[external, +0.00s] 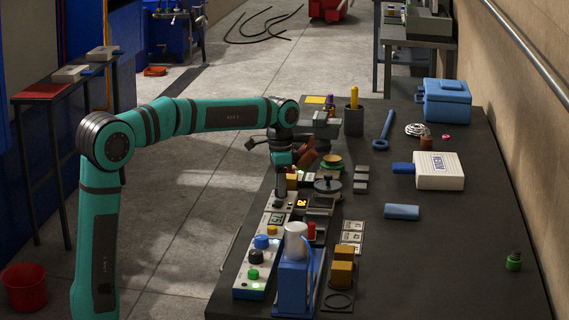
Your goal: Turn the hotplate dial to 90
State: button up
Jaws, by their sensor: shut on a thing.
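The hotplate (321,204) stands on the dark bench, with a small lit yellow display (301,203) at its left front; the digits are too small to read. A dark round pan or lidded piece (327,185) sits above it. The dial's mark cannot be seen.
A white control box (243,291) with blue, black and green knobs and a blue press (296,275) stand in front. Yellow blocks (342,274) lie to the right. Behind are a dark cup (354,120) and a blue wrench (384,130).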

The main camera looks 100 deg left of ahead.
jog(key=shift+m, duration=0.8)
jog(key=o, duration=1)
jog(key=shift+c, duration=0.2)
notch_tip(320, 180, up, 18)
jog(key=a, duration=0.1)
jog(key=shift+f, duration=0.25)
